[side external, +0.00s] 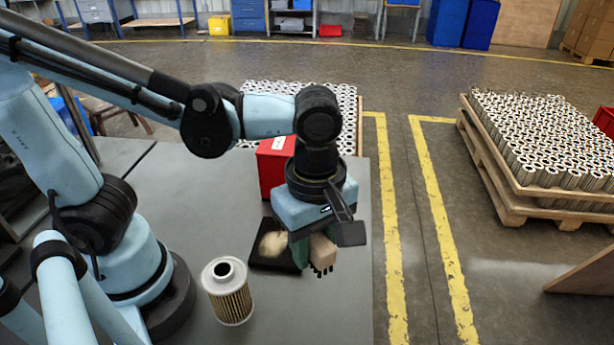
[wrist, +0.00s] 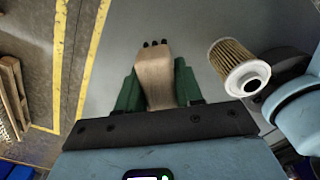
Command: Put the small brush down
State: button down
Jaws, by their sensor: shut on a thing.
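The small brush (side external: 322,252) has a tan body and a row of short black bristles that point down in the side view. My gripper (side external: 308,254) is shut on it, with green fingers on either side of the tan body. The wrist view shows the brush (wrist: 156,76) between the two green fingers of my gripper (wrist: 158,90), bristles at the far end. The brush is over the grey table (side external: 330,315), near its right edge. I cannot tell whether the bristles touch the table. The far finger is partly hidden in the side view.
A black tray (side external: 287,265) with a pale tan patch lies just left of my gripper. A filter cartridge (side external: 228,290) stands at the front left; it also shows in the wrist view (wrist: 238,66). A red box (side external: 271,170) stands behind. The table's front right is clear.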

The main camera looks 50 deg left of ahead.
jog(key=s+d+m, duration=0.8)
jog(key=s, duration=0.2)
send_over(335, 317)
notch_tip(335, 317, down, 6)
jog(key=shift+f, duration=2.2)
jog(key=shift+f, duration=0.1)
jog(key=c, duration=0.7)
grip_release()
jog(key=shift+c, duration=0.2)
